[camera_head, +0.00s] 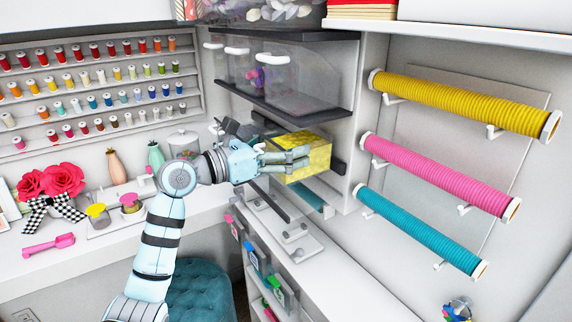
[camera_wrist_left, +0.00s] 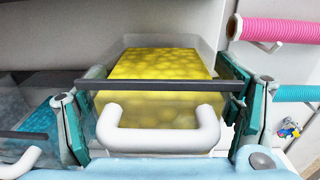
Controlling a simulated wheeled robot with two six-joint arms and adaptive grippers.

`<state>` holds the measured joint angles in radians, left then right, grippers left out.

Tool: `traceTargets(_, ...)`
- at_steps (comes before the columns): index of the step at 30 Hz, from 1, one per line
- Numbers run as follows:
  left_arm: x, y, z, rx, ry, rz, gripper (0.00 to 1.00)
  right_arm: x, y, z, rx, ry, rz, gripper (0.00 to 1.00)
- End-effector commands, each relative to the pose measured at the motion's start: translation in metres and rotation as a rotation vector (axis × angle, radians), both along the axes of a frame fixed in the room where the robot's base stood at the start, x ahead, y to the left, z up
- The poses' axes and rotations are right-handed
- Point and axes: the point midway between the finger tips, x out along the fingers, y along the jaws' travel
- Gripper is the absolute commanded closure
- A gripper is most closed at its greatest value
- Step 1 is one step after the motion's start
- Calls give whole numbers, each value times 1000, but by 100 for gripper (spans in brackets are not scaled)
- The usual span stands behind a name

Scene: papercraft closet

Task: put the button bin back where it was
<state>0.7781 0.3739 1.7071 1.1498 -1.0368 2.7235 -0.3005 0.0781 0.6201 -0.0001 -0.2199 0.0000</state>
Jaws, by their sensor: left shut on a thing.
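The button bin is a clear box with yellow contents (camera_head: 303,160) and a white handle. My left gripper (camera_head: 290,158) is shut on it in the head view, in front of the dark shelving. In the left wrist view the yellow bin (camera_wrist_left: 160,65) is straight ahead, its white handle (camera_wrist_left: 158,140) facing me. The left gripper's teal fingers (camera_wrist_left: 160,110) stand on either side of its front. Whether the bin rests on a shelf is hard to tell. My right gripper is not in view.
A second clear bin with teal contents (camera_wrist_left: 25,105) is close at the left. Clear bins (camera_head: 270,75) stand on the dark shelf (camera_head: 300,105) above. Yellow, pink and teal rolls (camera_head: 440,178) hang on the right wall. A teal stool (camera_head: 203,287) stands below.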

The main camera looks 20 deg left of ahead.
Motion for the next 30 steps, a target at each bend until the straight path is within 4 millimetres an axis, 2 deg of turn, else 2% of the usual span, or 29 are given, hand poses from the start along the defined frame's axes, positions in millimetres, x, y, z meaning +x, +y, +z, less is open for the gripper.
traceTargets(5, 0, 0, -19, -3, -3, 0, 76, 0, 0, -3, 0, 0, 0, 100)
traceTargets(10, 0, -1, -48, -5, -4, 0, 76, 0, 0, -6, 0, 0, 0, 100)
traceTargets(20, 2, -2, -52, -4, -6, 0, 76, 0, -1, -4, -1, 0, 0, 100)
traceTargets(21, 2, -2, -54, -2, -2, 0, 12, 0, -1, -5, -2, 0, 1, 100)
traceTargets(24, 2, -2, -54, -3, -3, 0, 0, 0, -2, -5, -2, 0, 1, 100)
traceTargets(30, 2, -2, -54, -3, -3, 0, 0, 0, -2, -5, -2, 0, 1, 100)
